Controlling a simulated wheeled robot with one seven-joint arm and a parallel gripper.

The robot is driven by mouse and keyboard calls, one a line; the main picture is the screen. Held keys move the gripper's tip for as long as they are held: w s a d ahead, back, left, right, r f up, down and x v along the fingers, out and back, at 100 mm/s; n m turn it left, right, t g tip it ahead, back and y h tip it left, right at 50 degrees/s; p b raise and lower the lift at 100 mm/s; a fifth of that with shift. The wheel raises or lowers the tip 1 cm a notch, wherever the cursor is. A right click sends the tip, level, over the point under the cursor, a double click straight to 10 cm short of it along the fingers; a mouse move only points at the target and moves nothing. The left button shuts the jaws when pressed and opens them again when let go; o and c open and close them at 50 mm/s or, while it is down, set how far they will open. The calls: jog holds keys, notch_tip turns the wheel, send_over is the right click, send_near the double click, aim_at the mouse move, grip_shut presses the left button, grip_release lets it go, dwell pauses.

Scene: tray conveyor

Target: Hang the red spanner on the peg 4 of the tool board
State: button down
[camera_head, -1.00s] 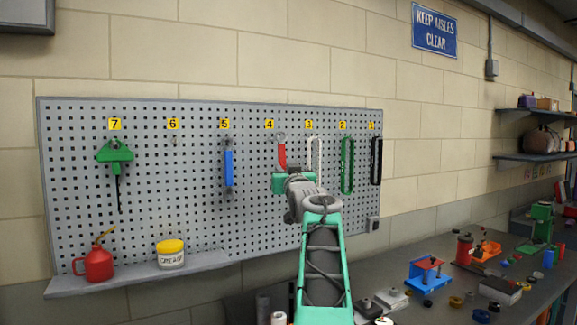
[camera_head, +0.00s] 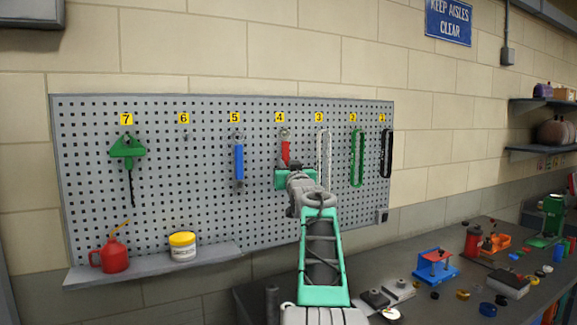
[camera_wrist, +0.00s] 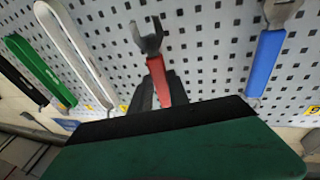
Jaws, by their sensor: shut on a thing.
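The red spanner (camera_head: 285,151) is upright in front of the tool board (camera_head: 205,210), just below the yellow 4 label (camera_head: 279,117). Its grey ring end is at the top, near peg 4. The peg itself is not distinct, and I cannot tell whether the ring is around it. My gripper (camera_wrist: 160,93) is shut on the red handle, with dark fingers beside it in the wrist view. The spanner's open jaw (camera_wrist: 148,38) sticks out past the fingers there. In the head view my arm hides the spanner's lower part.
A blue spanner (camera_head: 239,162) hangs at 5, left of the red one. A white tool (camera_head: 323,160) hangs at 3, close on the right, then a green one (camera_head: 357,160) and a black one (camera_head: 387,155). Peg 6 (camera_head: 186,137) looks empty. A cluttered bench (camera_head: 415,275) stands lower right.

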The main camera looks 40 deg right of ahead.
dwell(0.3)
jog(key=c, duration=1.2)
grip_release()
jog(key=shift+o, duration=0.2)
